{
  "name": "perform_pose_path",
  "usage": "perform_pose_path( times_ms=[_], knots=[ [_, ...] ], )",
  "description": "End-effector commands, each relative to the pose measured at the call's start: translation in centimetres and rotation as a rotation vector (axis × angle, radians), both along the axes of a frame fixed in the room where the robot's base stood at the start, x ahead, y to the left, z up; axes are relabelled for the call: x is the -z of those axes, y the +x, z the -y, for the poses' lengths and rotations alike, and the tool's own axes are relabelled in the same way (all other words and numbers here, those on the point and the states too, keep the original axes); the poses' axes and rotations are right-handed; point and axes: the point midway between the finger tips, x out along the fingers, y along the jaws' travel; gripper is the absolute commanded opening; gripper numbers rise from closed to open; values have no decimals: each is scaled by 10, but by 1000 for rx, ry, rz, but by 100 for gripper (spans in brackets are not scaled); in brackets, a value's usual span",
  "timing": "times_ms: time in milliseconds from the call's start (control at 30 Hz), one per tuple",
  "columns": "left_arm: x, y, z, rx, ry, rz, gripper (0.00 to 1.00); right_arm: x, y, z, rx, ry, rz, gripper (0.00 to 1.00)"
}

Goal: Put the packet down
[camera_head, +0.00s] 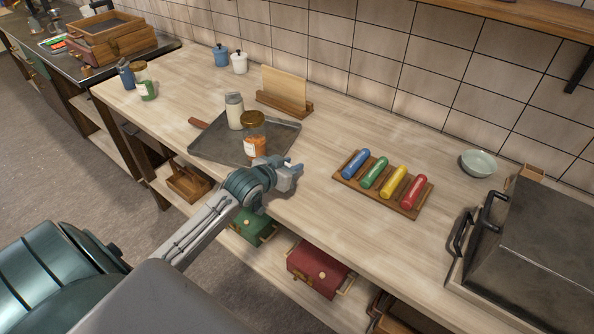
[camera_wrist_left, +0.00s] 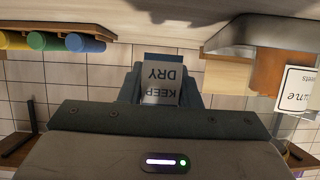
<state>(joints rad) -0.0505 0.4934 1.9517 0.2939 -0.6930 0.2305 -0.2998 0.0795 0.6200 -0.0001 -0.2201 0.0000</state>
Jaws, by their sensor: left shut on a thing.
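My left gripper (camera_head: 291,172) reaches over the wooden counter (camera_head: 330,215), just right of the orange-filled jar. In the left wrist view the gripper (camera_wrist_left: 160,78) is shut on a small packet (camera_wrist_left: 161,90). The packet is pale with dark print reading "KEEP DRY" and a blue band at one end. In the head view I cannot make the packet out clearly from the gripper. My right gripper is not in view.
A wooden rack (camera_head: 347,179) with several coloured rollers stands to the right. Bare counter lies between them and along the front edge.

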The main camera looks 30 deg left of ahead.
Motion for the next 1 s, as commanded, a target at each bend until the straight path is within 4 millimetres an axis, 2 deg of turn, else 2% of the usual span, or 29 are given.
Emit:
perform_pose_path(
  times_ms=[200,300,400,867,900,1000],
  knots=[
    [-1,19,15,0,-6,2,9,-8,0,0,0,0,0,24],
    [20,16,13,-1,-3,-5,9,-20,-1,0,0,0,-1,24],
    [26,16,13,0,-1,-2,9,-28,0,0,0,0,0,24],
    [37,16,12,0,0,0,9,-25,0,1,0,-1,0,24],
    [37,16,13,0,1,0,34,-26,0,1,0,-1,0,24],
    [36,16,12,0,1,0,52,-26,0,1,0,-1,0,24]
  ],
)
